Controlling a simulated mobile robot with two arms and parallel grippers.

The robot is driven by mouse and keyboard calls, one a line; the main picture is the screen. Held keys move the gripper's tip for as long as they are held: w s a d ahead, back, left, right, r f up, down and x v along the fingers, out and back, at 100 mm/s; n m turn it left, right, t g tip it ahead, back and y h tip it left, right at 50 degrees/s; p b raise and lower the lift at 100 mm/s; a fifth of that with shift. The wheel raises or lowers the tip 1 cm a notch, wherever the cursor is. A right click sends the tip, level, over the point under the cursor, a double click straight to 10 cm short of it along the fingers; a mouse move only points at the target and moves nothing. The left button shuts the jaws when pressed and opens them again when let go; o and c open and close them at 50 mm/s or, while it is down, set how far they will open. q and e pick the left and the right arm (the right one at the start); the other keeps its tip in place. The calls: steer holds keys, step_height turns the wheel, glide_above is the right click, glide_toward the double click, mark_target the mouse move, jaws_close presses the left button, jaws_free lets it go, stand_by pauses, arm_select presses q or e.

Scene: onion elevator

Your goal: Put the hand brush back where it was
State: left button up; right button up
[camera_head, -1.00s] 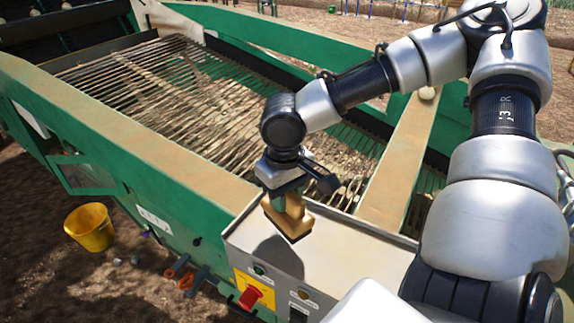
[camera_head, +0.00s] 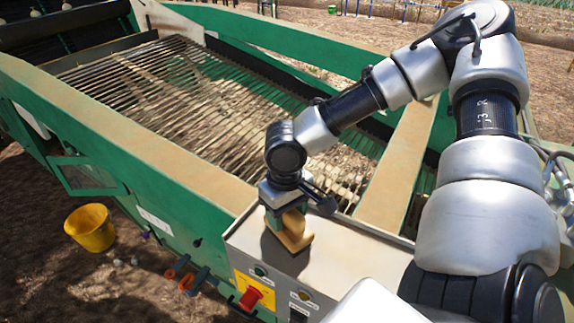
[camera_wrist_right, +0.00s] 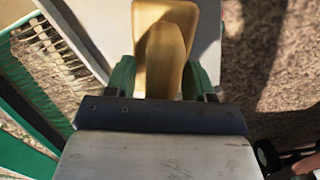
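The hand brush (camera_head: 294,240) is a tan wooden piece with a raised grip, at the grey top of the control box (camera_head: 345,252). My right gripper (camera_head: 284,222) points down over the box with its green fingers on either side of the brush's grip. In the right wrist view the brush (camera_wrist_right: 166,40) sits between the two green fingers (camera_wrist_right: 166,78), which are closed on it. The brush is on or just above the box top; I cannot tell whether it touches. Its underside is hidden. My left gripper is not in view.
The box front carries a red knob (camera_head: 250,298) on a yellow plate and small buttons. The green machine's rod conveyor (camera_head: 210,110) lies behind, with a tan-topped side wall (camera_head: 150,140). A yellow bucket (camera_head: 90,228) stands on the soil at left. The box top's right part is clear.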

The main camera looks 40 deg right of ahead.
steer(key=shift+r, duration=0.35)
steer(key=r, duration=0.6)
steer(key=r+b, duration=0.1)
steer(key=r, duration=0.4)
steer(key=shift+w+r, duration=0.2)
steer(key=shift+r, duration=0.15)
